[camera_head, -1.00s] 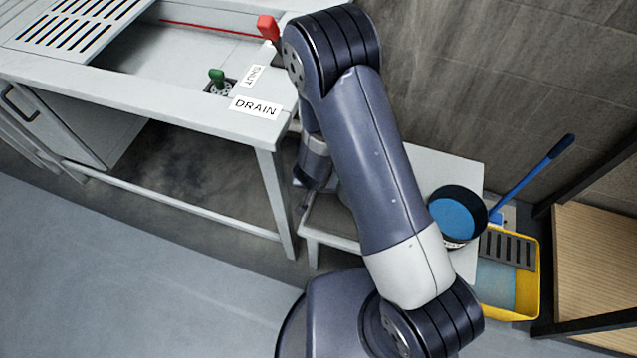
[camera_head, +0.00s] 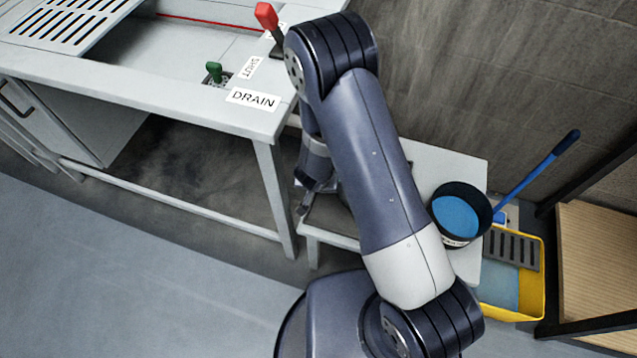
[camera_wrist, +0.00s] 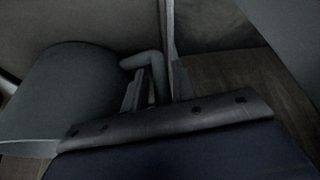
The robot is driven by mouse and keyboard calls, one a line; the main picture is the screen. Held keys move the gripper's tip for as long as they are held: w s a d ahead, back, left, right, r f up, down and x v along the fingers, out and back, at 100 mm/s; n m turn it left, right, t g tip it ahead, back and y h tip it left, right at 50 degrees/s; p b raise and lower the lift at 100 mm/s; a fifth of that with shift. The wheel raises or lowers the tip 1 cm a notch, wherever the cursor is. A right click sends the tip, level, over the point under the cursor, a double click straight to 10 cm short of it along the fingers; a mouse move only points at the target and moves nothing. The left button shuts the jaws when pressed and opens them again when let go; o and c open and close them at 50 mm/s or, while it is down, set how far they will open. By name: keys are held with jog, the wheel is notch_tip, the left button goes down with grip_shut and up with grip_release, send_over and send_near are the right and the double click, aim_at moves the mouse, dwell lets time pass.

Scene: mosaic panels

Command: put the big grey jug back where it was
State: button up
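The big grey jug (camera_wrist: 70,92) fills the left of the dim wrist view, with its bent handle (camera_wrist: 147,60) pointing toward my gripper (camera_wrist: 158,88). The two fingers stand on either side of the handle, with some gap showing, so they look open around it. I cannot tell whether a finger touches it. In the head view my gripper (camera_head: 304,200) is low beside the sink bench, partly behind my arm. I cannot make out the jug there.
The sink bench (camera_head: 130,98) has a green lever (camera_head: 214,72), a red lever (camera_head: 267,17) and DRAIN and SHUT labels. A low white table (camera_head: 440,160) carries a dark pot of blue liquid (camera_head: 460,212).

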jog(key=shift+o, duration=0.9)
jog(key=shift+r, duration=0.2)
jog(key=p+v, duration=0.6)
jog(key=v, duration=0.6)
jog(key=shift+p, duration=0.35)
jog(key=shift+a, duration=0.1)
